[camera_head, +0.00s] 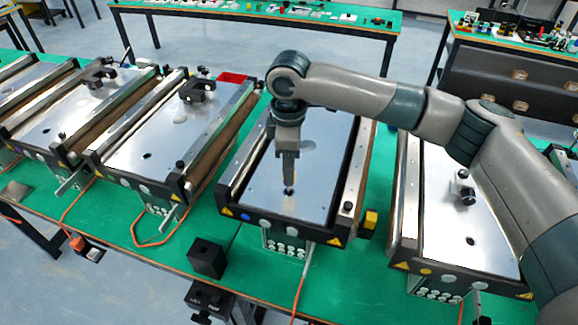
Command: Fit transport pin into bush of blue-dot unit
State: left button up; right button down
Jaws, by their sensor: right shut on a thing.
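The middle conveyor unit (262,190) has a pale metal top and a small dark blue dot (245,217) on its front face. My right gripper (288,181) points straight down over the front part of this top. It is shut on the transport pin (289,190), of which only a small end shows below the fingertips. The pin end is at a dark spot on the plate, where the bush appears to be. The fingers and pin cover most of the bush, so I cannot tell whether the pin is in it or just above. My left gripper is not in view.
Similar units stand at the left (150,140) and right (460,225), with black fittings on their tops. A black block (207,258) with a hole stands on the green table in front. A yellow block (370,220) is beside the middle unit. A red tray (232,77) lies behind.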

jog(key=c, duration=0.8)
grip_release()
jog(key=shift+c, duration=0.2)
jog(key=shift+r+p, duration=1.35)
jog(key=shift+p, duration=0.05)
jog(key=shift+r+p, duration=0.4)
jog(key=shift+r, duration=1.75)
jog(key=shift+s, duration=0.1)
